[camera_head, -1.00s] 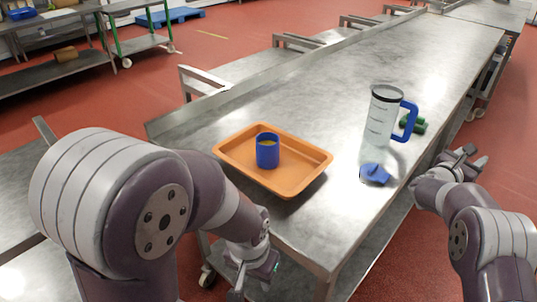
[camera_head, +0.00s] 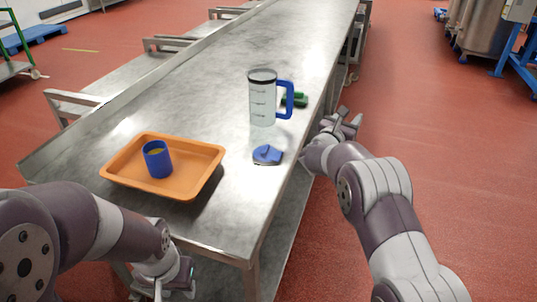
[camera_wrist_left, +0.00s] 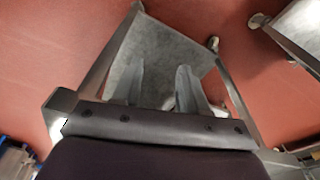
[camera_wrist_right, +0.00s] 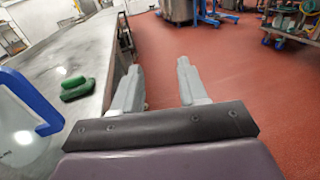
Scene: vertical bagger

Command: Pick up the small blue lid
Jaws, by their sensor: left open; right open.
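The small blue lid (camera_head: 267,155) lies on the metal table (camera_head: 190,105), in front of a clear pitcher (camera_head: 262,103) with a blue handle. My right gripper (camera_head: 345,122) is open and empty, off the table's right edge and beyond the lid. In the right wrist view its two fingers (camera_wrist_right: 158,85) are apart with red floor between them; the lid is not seen there. My left gripper (camera_head: 170,290) is low in front of the table's near end. In the left wrist view its fingers (camera_wrist_left: 157,80) are apart and empty.
An orange tray (camera_head: 205,181) holding a blue cup (camera_head: 157,160) stands left of the lid. A green object (camera_head: 294,100) lies behind the pitcher's handle; it also shows in the right wrist view (camera_wrist_right: 76,88). The table is clear between tray and lid.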

